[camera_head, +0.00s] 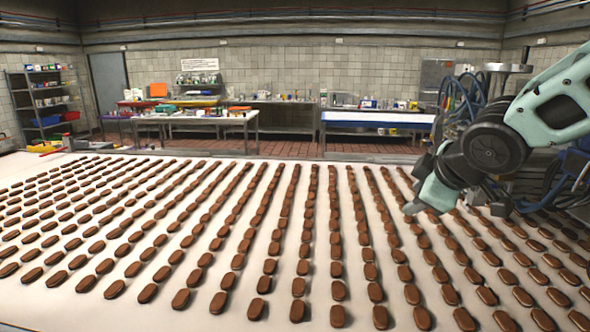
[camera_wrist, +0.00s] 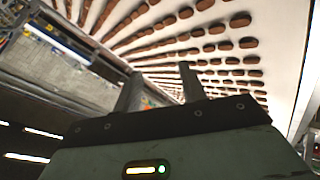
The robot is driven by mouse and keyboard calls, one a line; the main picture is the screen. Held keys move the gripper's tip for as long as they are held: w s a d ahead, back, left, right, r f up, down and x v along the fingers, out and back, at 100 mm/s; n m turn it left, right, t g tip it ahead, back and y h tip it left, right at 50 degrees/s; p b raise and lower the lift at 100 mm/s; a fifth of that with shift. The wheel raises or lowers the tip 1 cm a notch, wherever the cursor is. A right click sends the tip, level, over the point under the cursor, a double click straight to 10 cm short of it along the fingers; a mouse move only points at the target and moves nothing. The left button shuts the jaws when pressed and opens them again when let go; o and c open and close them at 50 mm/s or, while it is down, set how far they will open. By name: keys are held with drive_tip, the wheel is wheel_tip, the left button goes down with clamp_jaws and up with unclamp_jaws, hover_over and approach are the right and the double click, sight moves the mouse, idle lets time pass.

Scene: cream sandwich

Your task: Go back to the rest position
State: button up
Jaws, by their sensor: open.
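My gripper (camera_head: 413,205) hangs from my arm at the right of the head view, over the right part of the rows. In the wrist view my gripper (camera_wrist: 160,86) shows two grey fingers standing apart with nothing held between them. Brown oval cream sandwiches (camera_head: 260,307) lie in many long rows across the white surface (camera_head: 40,310). The rows of sandwiches (camera_wrist: 200,50) also show tilted beyond the fingers in the wrist view. How high the fingertips are above the sandwiches is hard to tell. My arm hides some sandwiches at the right.
Behind the white surface stand work tables (camera_head: 195,121) with trays and bottles, and a blue-edged table (camera_head: 378,120). A shelf rack (camera_head: 48,100) stands at the far left. Machinery with blue hoses (camera_head: 462,95) is close behind my arm. The space above the left and middle rows is clear.

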drive_tip(key=s+a+f+m+g+b, duration=0.1)
drive_tip(key=s+a+f+g, duration=0.2)
drive_tip(key=s, duration=0.6)
drive_tip(key=s+a+f+m+g+b, duration=0.1)
drive_tip(key=s+a+f+g, duration=0.1)
drive_tip(key=s+f, duration=0.4)
drive_tip(key=s+a+f+m+g+b, duration=0.1)
drive_tip(key=s+f, duration=0.4)
drive_tip(key=s, duration=0.8)
drive_tip(key=a+m+g, duration=0.1)
drive_tip(key=a+g, duration=0.1)
drive_tip(key=shift+a+f+g+h, duration=0.15)
drive_tip(key=shift+a+g+h, duration=0.15)
drive_tip(key=shift+a+g, duration=0.1)
drive_tip(key=shift+s, duration=0.25)
drive_tip(key=shift+c, duration=0.5)
